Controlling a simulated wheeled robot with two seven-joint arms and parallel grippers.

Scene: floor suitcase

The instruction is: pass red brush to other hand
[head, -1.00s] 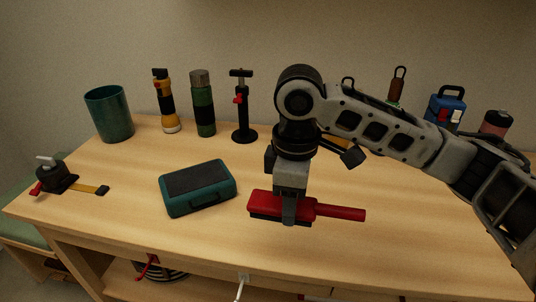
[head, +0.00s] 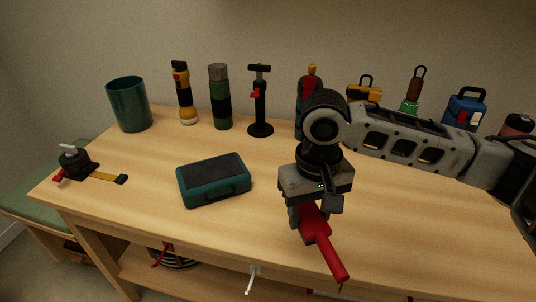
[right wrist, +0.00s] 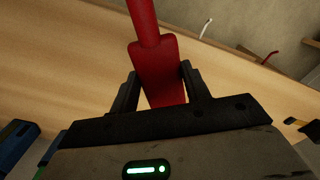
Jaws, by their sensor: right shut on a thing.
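The red brush (head: 319,232) is held by my right gripper (head: 310,218) above the front part of the wooden table, its handle slanting down toward the front right. In the right wrist view the brush (right wrist: 158,72) sits between the two dark fingers of my right gripper (right wrist: 160,85), which are shut on its wide red body, and the handle runs off the top edge. The bristle side is hidden. My left gripper is not in view.
A teal case (head: 214,182) lies left of my right gripper on the table (head: 130,215). A black tool with a yellow strip (head: 75,163) lies at the left end. A green cup (head: 129,105), flashlight (head: 184,95), flask (head: 220,98) and several other items line the back. The front middle is clear.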

